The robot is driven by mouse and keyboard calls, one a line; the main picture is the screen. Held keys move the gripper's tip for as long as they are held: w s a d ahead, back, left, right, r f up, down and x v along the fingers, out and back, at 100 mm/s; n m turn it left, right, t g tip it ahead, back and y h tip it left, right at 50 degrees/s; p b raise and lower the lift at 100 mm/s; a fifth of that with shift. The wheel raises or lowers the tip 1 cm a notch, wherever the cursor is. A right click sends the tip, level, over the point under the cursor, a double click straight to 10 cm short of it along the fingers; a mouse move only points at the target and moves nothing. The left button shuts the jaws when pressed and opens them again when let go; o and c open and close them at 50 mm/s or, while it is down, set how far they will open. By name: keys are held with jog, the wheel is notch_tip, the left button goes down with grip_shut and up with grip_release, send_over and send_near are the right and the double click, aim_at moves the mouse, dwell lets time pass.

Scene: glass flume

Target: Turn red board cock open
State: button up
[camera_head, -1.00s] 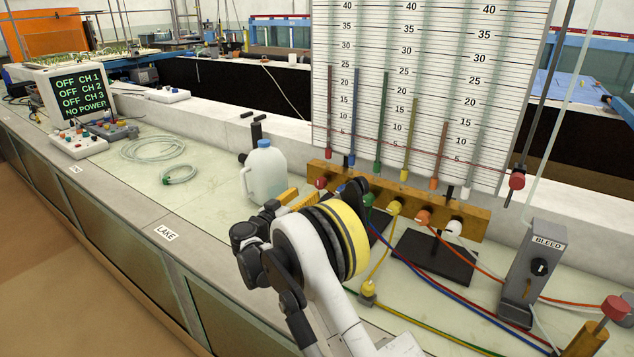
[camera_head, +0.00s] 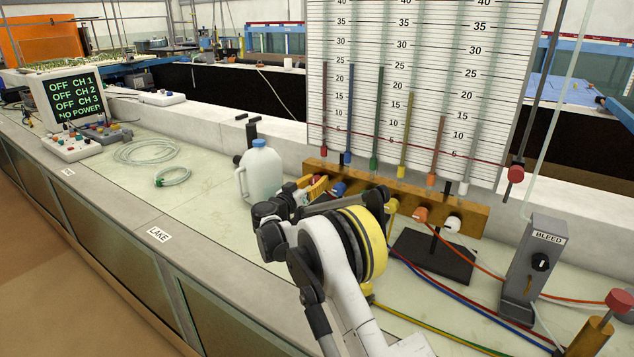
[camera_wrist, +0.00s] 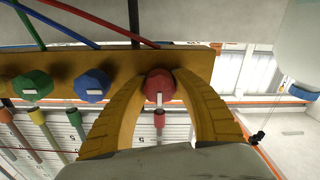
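The red cock (camera_wrist: 160,86) is the end knob on the brass manifold board (camera_wrist: 120,62), beside the blue cock (camera_wrist: 92,85) and green cock (camera_wrist: 32,84). Its white mark looks upright in the wrist view, while the blue and green marks lie nearly level. My gripper (camera_wrist: 162,74) has its two yellow fingers spread on either side of the red cock. I cannot tell whether they touch it. In the head view my gripper (camera_head: 312,187) is at the board's left end, partly hiding the red cock (camera_head: 318,181).
A translucent jug (camera_head: 261,172) with a blue cap stands just left of my gripper. Yellow, orange and white cocks lie to the right, with hoses running from the board. The bleed box (camera_head: 533,262) stands further right. The bench is clear in front of the jug.

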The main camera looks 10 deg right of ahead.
jog(key=c, duration=0.3)
jog(key=shift+c, duration=0.2)
jog(key=n+p, duration=0.1)
jog(key=n, duration=0.7)
jog(key=shift+a, duration=0.1)
jog(key=n+p, duration=0.1)
jog(key=n, duration=0.4)
jog(key=shift+w+f, duration=0.1)
jog(key=shift+n, duration=2.5)
